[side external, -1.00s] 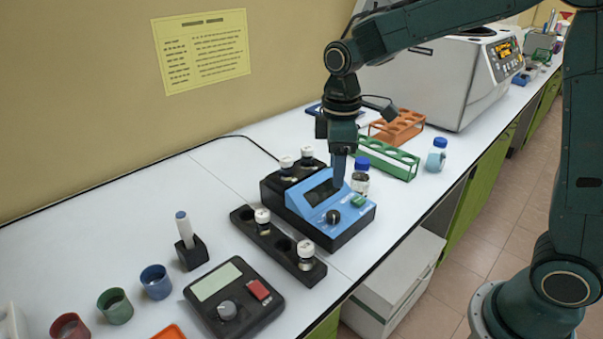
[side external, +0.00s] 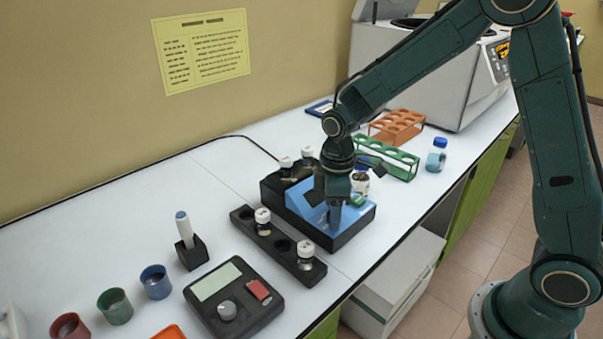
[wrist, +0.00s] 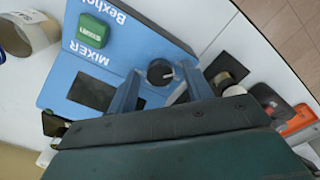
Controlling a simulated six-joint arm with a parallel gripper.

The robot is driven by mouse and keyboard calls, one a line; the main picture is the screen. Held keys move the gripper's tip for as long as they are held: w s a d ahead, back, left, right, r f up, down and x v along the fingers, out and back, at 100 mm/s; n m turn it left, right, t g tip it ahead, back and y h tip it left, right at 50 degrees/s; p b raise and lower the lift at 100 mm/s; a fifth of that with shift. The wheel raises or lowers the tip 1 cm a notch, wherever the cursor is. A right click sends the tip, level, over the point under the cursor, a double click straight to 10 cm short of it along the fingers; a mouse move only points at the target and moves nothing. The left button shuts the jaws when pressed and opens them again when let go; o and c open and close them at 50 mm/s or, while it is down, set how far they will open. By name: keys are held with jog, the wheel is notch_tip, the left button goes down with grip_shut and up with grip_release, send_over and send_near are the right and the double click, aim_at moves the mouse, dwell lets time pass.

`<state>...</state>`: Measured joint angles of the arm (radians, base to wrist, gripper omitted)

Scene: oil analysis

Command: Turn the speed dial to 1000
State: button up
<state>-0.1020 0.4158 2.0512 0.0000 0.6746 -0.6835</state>
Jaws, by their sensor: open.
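The blue mixer (side external: 305,208) stands on the bench on a black base; its face (wrist: 95,60) with the word MIXER fills the left of the wrist view. Its round black dial (wrist: 159,71) has a small white pointer mark towards its right side. No numbers around the dial can be read. My gripper (side external: 335,222) is low over the front of the mixer and hides the dial in the side view. In the wrist view my gripper (wrist: 161,82) is open, with one finger on each side of the dial. Contact cannot be told.
A green button (wrist: 93,31) is on the mixer near the dial. A black rack (side external: 280,243) with white-capped vials stands in front, and a black device with a grey knob (side external: 227,310) is nearby. A green rack (side external: 390,160) and bottle (side external: 437,155) stand behind.

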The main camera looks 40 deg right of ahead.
jog(key=c, duration=1)
jog(key=shift+m, duration=0.4)
jog(key=m, duration=1.7)
